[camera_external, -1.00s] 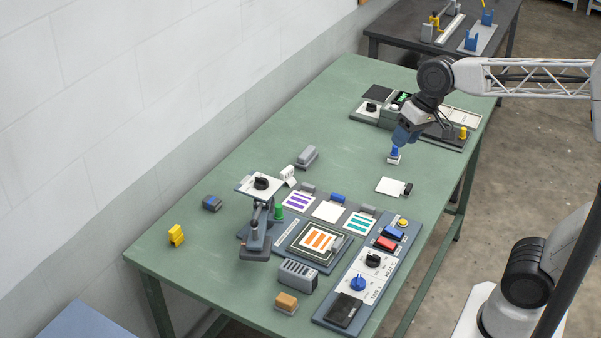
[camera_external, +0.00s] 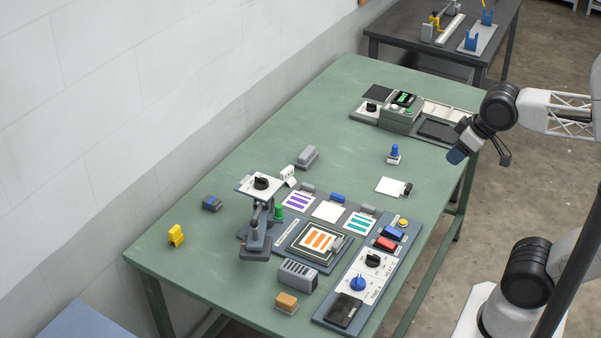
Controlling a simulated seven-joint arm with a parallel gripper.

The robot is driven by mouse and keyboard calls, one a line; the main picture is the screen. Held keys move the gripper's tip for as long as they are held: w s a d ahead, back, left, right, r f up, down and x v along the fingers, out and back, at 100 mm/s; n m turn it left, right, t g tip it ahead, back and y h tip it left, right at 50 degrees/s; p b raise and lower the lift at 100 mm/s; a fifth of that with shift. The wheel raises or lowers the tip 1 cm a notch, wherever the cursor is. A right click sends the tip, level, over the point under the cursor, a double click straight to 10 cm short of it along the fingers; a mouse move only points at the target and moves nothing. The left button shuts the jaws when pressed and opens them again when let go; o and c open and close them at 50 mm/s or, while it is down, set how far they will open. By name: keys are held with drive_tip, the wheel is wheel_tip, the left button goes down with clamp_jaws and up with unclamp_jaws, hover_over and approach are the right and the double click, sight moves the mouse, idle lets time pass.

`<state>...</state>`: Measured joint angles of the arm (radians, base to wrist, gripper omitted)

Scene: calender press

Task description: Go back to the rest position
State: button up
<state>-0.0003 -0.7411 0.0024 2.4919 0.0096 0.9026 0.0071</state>
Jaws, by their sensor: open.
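My gripper (camera_external: 479,154) is in the air at the right edge of the green table (camera_external: 345,90), in front of the device with the green display. It is open and holds nothing that I can see. A small blue-topped stamp with a white base (camera_external: 394,153) stands upright on the table, to the left of my gripper and apart from it.
A white card with a black clip (camera_external: 392,187) lies below the stamp. The device with the green display (camera_external: 402,114) stands at the table's far end.

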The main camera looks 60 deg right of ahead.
wheel_tip(320, 180, down, 10)
drive_tip(key=w+g, duration=0.1)
drive_tip(key=g, duration=0.2)
drive_tip(key=shift+d+r, duration=0.25)
